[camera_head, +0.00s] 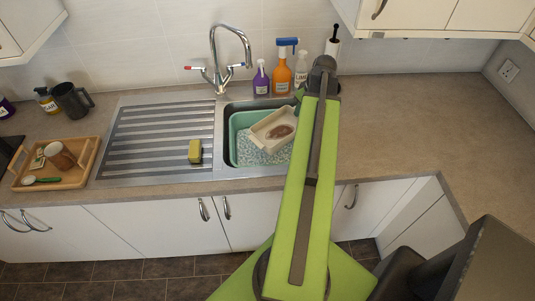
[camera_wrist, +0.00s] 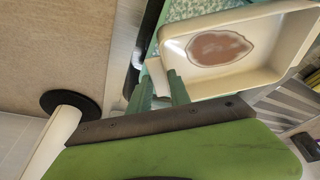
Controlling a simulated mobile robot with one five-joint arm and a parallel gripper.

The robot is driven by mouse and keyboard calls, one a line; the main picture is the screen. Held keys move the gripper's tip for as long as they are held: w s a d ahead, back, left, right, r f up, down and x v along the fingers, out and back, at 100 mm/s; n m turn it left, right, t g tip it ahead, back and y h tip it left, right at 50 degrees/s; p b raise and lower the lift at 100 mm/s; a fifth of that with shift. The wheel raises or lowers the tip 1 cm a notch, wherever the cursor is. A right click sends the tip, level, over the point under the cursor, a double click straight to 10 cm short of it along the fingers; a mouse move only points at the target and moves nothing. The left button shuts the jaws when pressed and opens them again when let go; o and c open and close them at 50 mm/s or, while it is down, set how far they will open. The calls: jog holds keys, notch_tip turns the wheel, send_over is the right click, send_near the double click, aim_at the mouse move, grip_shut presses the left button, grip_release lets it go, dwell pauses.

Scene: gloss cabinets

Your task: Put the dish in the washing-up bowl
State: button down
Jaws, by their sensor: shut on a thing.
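The dish (camera_head: 268,133) is a cream rectangular tray with a brown stain inside; it also fills the upper right of the wrist view (camera_wrist: 275,70). The washing-up bowl (camera_head: 236,150) is green with a speckled floor and sits in the sink. Its green side also shows behind the dish in the wrist view (camera_wrist: 196,10). My gripper (camera_wrist: 162,88) is shut on the dish's near end, at a small tab on the rim. In the head view my arm hides most of the gripper. The dish is over the bowl's opening and looks tilted; I cannot tell whether it touches the bowl.
A tap (camera_head: 219,65) stands behind the sink. A sponge (camera_head: 195,151) lies on the drainer, a wooden tray (camera_head: 78,177) further left. The right worktop is clear.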

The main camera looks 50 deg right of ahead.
aim_at(283, 113)
jog(key=w+f+n+b, duration=0.1)
jog(key=w+f+b, duration=0.2)
jog(key=w, duration=0.1)
jog(key=w+f+n+b, duration=0.1)
jog(key=w+f+b, duration=0.2)
jog(key=f+b, duration=0.1)
jog(key=shift+w+a+f+y, duration=0.2)
jog(key=shift+w+f+y, duration=0.05)
jog(key=shift+w+y, duration=0.1)
jog(key=shift+w+a, duration=0.15)
jog(key=shift+w, duration=0.1)
notch_tip(283, 113, down, 10)
jog(key=b, duration=1)
jog(key=shift+s, duration=0.1)
jog(key=shift+r, duration=0.25)
jog(key=shift+f, duration=0.2)
jog(key=c, duration=1.2)
grip_release()
jog(key=shift+r, duration=0.1)
jog(key=shift+r, duration=0.1)
